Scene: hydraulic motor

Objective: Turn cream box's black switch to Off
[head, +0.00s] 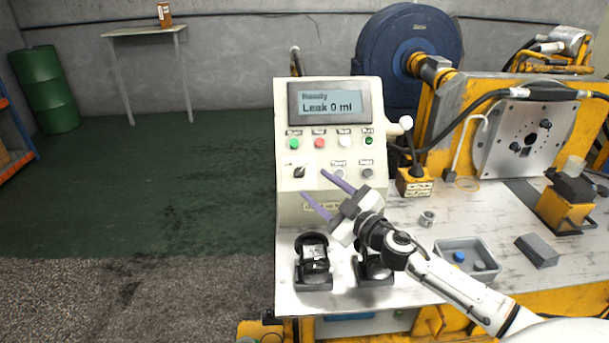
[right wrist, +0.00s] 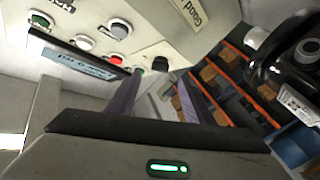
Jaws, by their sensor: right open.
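The cream box (head: 330,205) stands on the workbench, with a screen (head: 326,103) reading "Ready" and "Leak 0 ml". Its black switch (head: 299,172) is at the lower left of the sloped panel, its lever slanting up to the right. My right gripper (head: 313,184) is open and empty in front of the lower panel, fingers pointing up-left toward the switch. In the right wrist view, a dark knob (right wrist: 160,64), seemingly the switch, shows beyond and between the parted fingers (right wrist: 157,85). Contact is not visible. The switch's label is too small to read. My left gripper is out of view.
Green, red, white and dark green buttons (head: 319,143) sit above the switch, with grey knobs to its right. Two black parts (head: 313,262) stand on the bench below my gripper. A grey tray (head: 446,246) lies to the right. Open floor is left of the bench.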

